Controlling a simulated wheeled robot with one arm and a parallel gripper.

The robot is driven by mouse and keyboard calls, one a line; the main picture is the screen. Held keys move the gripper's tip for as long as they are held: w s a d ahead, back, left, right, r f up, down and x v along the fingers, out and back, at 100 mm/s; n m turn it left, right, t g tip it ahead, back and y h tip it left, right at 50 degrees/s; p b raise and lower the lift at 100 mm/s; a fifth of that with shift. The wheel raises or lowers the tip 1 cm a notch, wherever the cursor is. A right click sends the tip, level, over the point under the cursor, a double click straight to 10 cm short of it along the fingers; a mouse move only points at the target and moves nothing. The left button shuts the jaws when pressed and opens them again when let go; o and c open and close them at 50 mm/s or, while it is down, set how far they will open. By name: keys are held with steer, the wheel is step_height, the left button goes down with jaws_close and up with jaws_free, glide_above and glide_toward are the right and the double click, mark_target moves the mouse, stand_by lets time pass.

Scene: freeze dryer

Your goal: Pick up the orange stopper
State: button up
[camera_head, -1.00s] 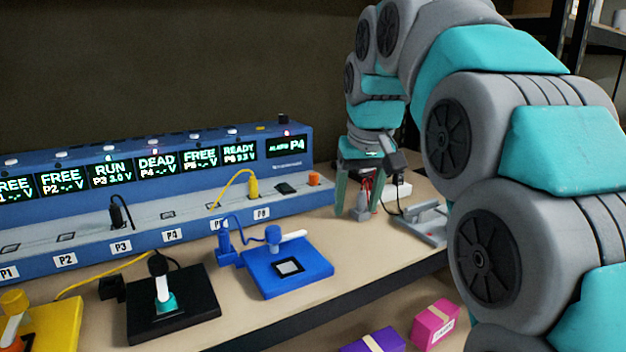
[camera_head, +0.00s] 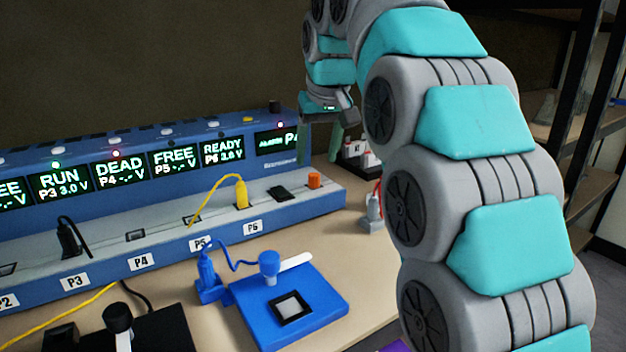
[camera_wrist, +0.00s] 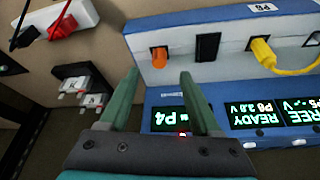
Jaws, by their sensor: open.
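The orange stopper (camera_head: 313,180) is a small upright cylinder at the right end of the light ledge of the blue charging station (camera_head: 292,206). In the wrist view the stopper (camera_wrist: 159,57) lies just beyond and between my two green fingertips, apart from both. My gripper (camera_head: 320,142) is open and empty, above and behind the stopper in the head view. It also shows open in the wrist view (camera_wrist: 160,75).
A black slot cover (camera_head: 279,192) and a yellow plug (camera_head: 241,194) with its cable stand beside the stopper. The station's display panel (camera_head: 222,150) rises behind the ledge. A blue pad (camera_head: 322,302) lies in front.

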mark_target(314, 174)
steer(key=shift+p+x, duration=0.3)
steer(key=shift+x, duration=2.6)
steer(key=shift+c, duration=0.3)
jaws_close()
